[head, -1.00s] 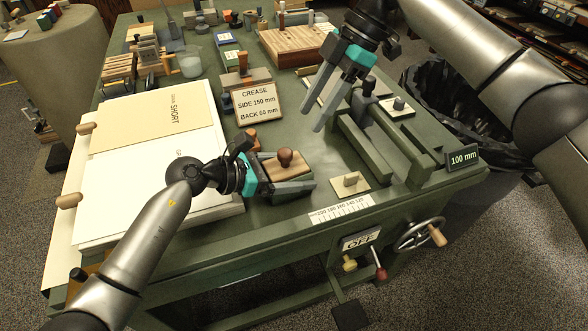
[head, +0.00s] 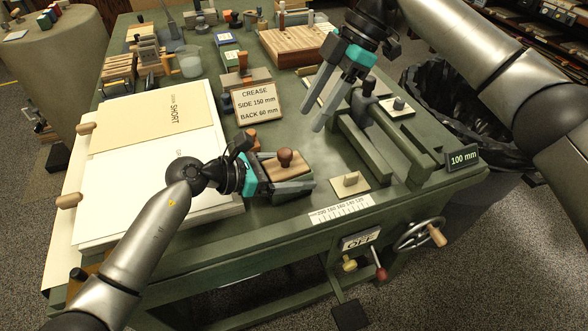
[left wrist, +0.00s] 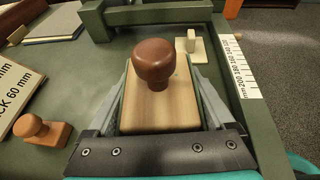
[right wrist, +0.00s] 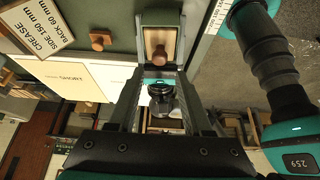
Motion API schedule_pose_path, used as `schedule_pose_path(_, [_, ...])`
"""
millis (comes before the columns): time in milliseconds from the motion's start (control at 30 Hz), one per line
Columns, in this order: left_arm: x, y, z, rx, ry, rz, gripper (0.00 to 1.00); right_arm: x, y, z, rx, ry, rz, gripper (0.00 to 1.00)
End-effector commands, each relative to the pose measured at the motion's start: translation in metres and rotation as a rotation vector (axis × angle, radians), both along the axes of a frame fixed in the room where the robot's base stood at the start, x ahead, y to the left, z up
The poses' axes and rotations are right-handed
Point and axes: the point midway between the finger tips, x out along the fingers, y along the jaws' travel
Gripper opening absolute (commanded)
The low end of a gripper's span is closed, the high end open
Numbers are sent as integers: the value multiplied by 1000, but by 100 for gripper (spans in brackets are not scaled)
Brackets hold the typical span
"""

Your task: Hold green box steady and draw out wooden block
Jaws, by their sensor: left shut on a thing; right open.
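The wooden block (head: 284,167) is pale, with a dark brown round knob on top, and lies in the green box (right wrist: 160,18) near the table's front. The block also shows in the left wrist view (left wrist: 160,105). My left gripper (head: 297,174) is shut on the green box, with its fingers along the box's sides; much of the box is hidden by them. My right gripper (head: 314,116) is open and empty, above and apart from the box, fingers pointing down. In the right wrist view the block (right wrist: 158,42) appears beyond its fingertips.
A small pale block with a peg (head: 350,182) is right of the box, by the ruler strip (head: 342,209). A green-framed fixture (head: 385,140) stands farther right. A crease sign (head: 258,103) stands behind; paper stacks (head: 125,185) lie left.

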Motion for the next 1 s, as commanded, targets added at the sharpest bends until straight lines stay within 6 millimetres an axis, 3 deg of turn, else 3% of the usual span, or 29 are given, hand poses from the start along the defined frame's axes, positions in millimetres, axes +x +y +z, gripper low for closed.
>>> schedule_pose_path(433, [0, 0, 0, 1, 0, 0, 20, 0, 0, 0, 0, 0, 0, 50])
schedule_pose_path(633, [0, 0, 0, 1, 0, 0, 20, -1, 2, 1, -16, 11, -24, 69])
schedule_pose_path(1000, [0, 0, 0, 1, 0, 0, 20, -12, 18, 7, -193, 111, -358, 69])
